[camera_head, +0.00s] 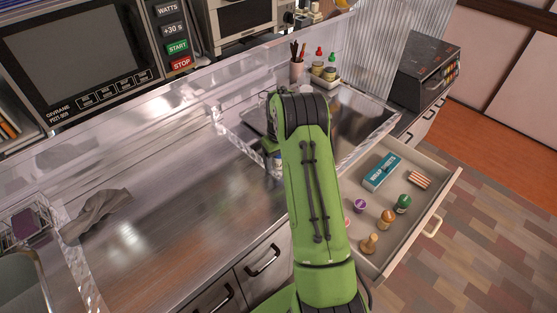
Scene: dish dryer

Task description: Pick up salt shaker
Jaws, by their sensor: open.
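I cannot tell which item is the salt shaker. The open drawer at the right holds small items: a green-topped jar (403,203), an orange-brown jar (386,218), a purple-topped container (360,205) and a tan wooden-looking piece (369,243). Several small bottles and jars (330,73) with red, green and dark tops stand in a tray behind the sink. My green arm rises from the bottom centre and bends near the sink. My gripper's fingers are hidden behind the arm, so I see nothing held.
The open drawer (431,208) juts out to the right and also holds a blue box (381,172) and a striped box (419,180). A grey cloth (97,215) lies on the metal counter (175,220). The counter's middle is clear. A microwave (75,60) stands at the back left.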

